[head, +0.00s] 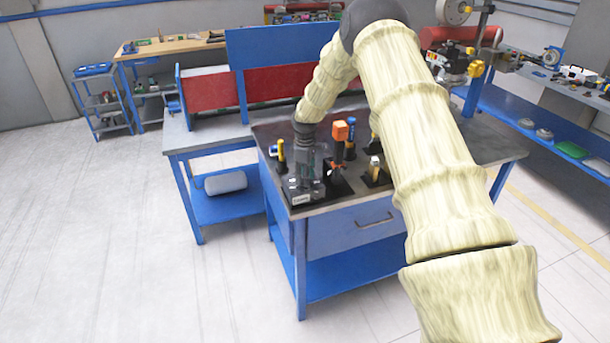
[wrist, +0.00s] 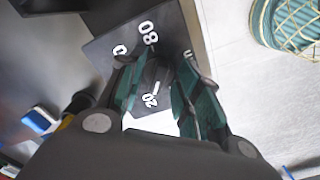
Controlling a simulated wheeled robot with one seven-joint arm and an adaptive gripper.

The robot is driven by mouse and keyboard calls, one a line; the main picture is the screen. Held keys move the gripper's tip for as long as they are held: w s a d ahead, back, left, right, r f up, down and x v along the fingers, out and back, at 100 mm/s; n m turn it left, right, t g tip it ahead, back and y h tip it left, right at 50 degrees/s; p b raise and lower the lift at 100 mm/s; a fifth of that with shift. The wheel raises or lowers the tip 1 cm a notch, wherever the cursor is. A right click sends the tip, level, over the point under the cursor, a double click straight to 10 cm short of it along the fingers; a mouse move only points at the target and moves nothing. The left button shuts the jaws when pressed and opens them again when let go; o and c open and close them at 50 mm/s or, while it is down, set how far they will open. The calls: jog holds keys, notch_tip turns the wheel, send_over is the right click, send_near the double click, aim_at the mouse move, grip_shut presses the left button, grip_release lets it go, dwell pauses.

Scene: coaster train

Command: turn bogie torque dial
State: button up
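The torque dial shows in the wrist view as a dark round knob (wrist: 157,75) on a dark plate (wrist: 108,45) with white numbers, 80 and 20 among them. A white mark on the knob lies near the 20. My gripper (wrist: 160,84) points down over it, its teal-padded fingers apart, one on each side of the knob. I cannot tell whether the pads touch it. In the head view my gripper (head: 308,178) is at the front left corner of the workbench, above the dial's box with a white label (head: 304,198); the knob is hidden there.
An orange-topped tool (head: 340,130) and a yellow-and-black handle (head: 282,150) stand close to my gripper on the bench (head: 460,150). A blue-and-white item (wrist: 40,120) shows in the wrist view.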

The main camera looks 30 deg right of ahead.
jog(key=shift+w+f, duration=0.2)
jog(key=shift+f, duration=0.1)
jog(key=shift+s+r, duration=0.1)
jog(key=shift+c, duration=0.7)
grip_shut()
jog(key=shift+m, duration=0.3)
